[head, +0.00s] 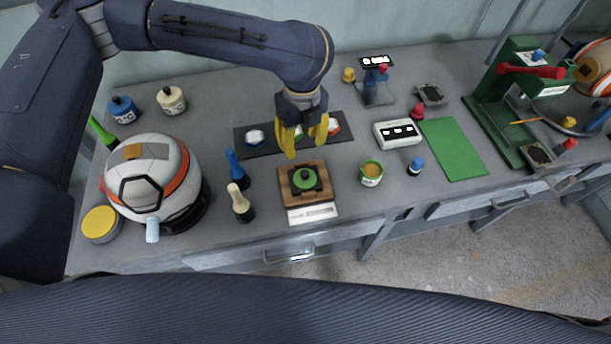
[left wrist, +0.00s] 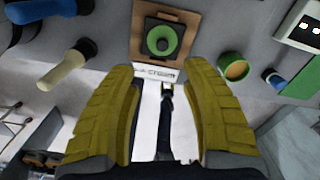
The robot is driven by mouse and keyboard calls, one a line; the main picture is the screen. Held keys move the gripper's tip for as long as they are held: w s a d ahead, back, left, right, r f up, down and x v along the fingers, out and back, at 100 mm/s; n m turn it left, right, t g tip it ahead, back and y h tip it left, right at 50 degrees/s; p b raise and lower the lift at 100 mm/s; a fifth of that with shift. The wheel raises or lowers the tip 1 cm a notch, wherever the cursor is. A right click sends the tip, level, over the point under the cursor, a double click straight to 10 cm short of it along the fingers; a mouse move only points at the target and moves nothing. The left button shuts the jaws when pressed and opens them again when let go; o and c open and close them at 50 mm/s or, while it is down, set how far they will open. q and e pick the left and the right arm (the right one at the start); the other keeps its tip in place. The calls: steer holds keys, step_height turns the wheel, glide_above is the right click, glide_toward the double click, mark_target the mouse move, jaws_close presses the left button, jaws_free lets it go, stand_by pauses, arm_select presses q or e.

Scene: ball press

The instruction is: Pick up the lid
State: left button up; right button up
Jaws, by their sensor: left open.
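A round green piece with a raised middle (head: 305,179), which looks like the lid, sits on a dark square on a wooden board (head: 286,190) near the front of the bench. In the left wrist view the green piece (left wrist: 160,41) shows ahead of the fingers, beyond their tips. My left gripper (head: 306,141) is open and empty, with yellow fingers pointing down above and behind the board. The fingers (left wrist: 160,75) stand wide apart in the left wrist view, with nothing between them. My right gripper is not in view.
Blue (head: 237,170) and cream (head: 239,203) upright tools stand left. A dark strip with colored pieces (head: 245,139) lies behind. A green mat (head: 453,150) is clear.

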mark_target(305, 172)
arm_select(q)
step_height(305, 172, down, 9)
steer(key=shift+r, duration=0.2)
steer(key=shift+d+f, duration=0.15)
steer(key=shift+f, duration=1.15)
steer(key=shift+d+f, duration=0.15)
steer(key=shift+f, duration=1.15)
jaws_close()
